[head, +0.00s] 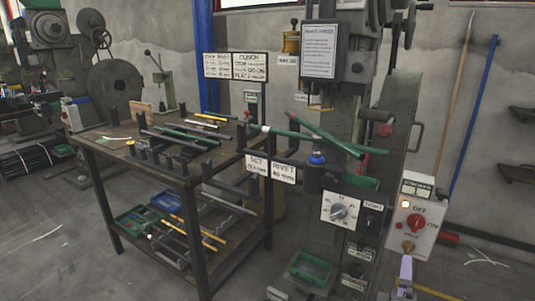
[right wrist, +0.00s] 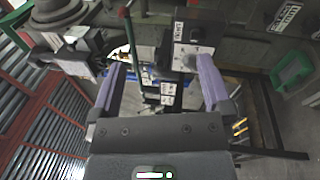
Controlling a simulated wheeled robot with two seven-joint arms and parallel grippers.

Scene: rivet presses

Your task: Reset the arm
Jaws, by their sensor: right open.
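My right gripper (head: 405,272) shows at the lower right of the head view, with a purple finger just below the switch box (head: 411,218) of the rivet press (head: 330,120). In the right wrist view its two purple fingers (right wrist: 160,70) stand wide apart with nothing held between them. The switch box has an OFF/ON label, a red button and a brass-coloured knob at its bottom. I cannot tell whether the finger touches the knob. My left gripper is not in view.
A dark metal table (head: 135,165) with rods on racks stands left of the press. Green rods (head: 320,136) lie across the press holders. A dial panel (head: 341,211) juts out beside the switch box. A green tray (head: 310,270) sits low in front. Floor at left is mostly open.

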